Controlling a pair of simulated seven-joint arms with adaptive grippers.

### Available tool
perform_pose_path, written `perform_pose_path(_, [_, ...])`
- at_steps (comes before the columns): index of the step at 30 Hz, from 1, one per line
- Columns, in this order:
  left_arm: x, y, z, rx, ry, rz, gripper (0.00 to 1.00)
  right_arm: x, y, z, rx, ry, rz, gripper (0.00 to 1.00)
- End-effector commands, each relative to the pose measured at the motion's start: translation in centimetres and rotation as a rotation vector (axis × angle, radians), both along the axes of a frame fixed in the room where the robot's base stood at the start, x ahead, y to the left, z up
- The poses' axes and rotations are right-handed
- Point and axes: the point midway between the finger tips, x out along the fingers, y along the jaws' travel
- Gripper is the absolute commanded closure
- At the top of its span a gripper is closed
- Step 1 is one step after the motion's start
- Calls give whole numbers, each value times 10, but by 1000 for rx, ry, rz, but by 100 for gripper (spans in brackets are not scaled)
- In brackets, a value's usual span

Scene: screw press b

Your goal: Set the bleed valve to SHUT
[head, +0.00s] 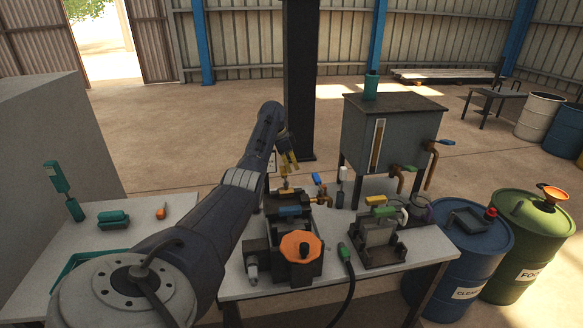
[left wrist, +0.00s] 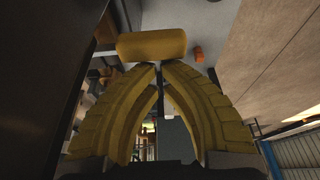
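My left gripper (head: 289,167) points down over the back of the screw press (head: 291,222). Its yellow fingers show large in the left wrist view (left wrist: 160,68), with their tips drawn together. A blue-handled brass valve (head: 317,179) sits right of the yellow handle. No SHUT marking is readable, so I cannot tell which handle is the bleed valve's. My right gripper is not in view.
An orange knob (head: 301,245) is at the front of the press. A black hose with a green end (head: 345,253) lies on the table. A grey tank (head: 390,145) with taps and a small fixture (head: 379,233) stand to the right. Drums stand beyond the table.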

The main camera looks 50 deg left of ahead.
Motion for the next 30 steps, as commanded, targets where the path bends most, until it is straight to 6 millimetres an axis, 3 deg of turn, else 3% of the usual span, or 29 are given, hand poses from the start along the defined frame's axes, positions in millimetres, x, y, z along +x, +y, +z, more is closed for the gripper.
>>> perform_pose_path(6, [19, -11, 1, -5, -6, 9, 100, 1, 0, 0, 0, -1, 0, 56])
perform_pose_path(21, [-3, 4, 78, -5, -12, 9, 100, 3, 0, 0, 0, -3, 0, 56])
perform_pose_path(30, [-8, 7, 95, -6, -10, 9, 100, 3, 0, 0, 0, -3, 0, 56])
